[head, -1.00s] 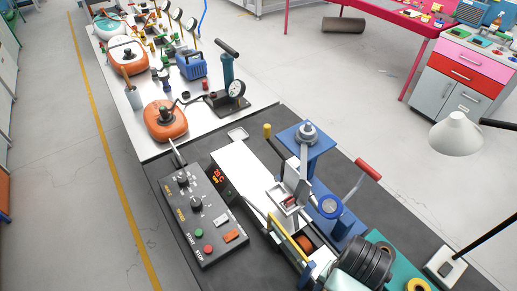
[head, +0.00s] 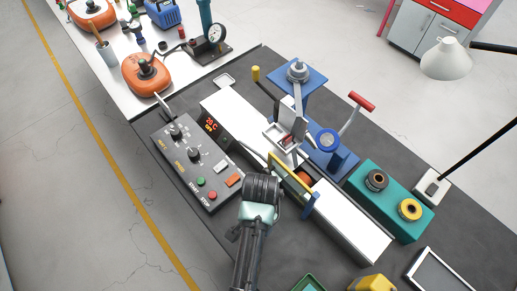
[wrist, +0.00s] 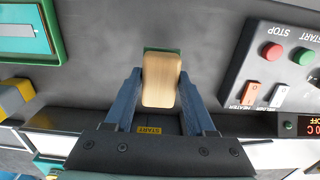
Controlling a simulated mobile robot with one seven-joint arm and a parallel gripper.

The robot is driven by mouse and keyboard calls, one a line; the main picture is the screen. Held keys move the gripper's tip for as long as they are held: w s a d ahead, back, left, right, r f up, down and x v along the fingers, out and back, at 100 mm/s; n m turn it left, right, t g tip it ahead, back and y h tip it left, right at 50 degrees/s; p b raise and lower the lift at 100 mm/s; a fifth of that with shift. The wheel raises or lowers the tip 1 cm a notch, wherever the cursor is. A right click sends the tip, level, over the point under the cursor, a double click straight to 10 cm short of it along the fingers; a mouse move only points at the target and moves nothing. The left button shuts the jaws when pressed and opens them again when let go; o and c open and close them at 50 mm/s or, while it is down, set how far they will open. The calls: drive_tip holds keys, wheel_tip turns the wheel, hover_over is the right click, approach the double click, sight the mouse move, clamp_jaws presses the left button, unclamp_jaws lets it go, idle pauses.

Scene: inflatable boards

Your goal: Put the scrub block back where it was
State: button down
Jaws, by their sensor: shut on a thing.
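My gripper (wrist: 160,76) is shut on the scrub block (wrist: 162,92) in the wrist view. The block has a pale wooden top, and a green edge shows at its far end. One blue-grey finger lies along each side of it. A dark blue patch with a yellow START label (wrist: 149,130) shows between the fingers, behind the block. I cannot tell whether the block touches the dark bench top. In the head view my arm hides the gripper and the block.
The control panel (head: 190,165) lies left of my arm, with its buttons also in the wrist view (wrist: 288,65). A welding machine (head: 350,225) stands to the right. A green tray (head: 308,284) and yellow block (head: 373,284) lie at the front. A teal stand (head: 390,205) holds rings.

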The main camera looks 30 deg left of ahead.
drive_tip(key=shift+f, duration=3.15)
drive_tip(key=shift+f, duration=0.2)
drive_tip(key=shift+c, duration=1.2)
unclamp_jaws()
drive_tip(key=shift+r, duration=0.1)
wheel_tip(320, 180, up, 12)
drive_tip(key=shift+r, duration=0.1)
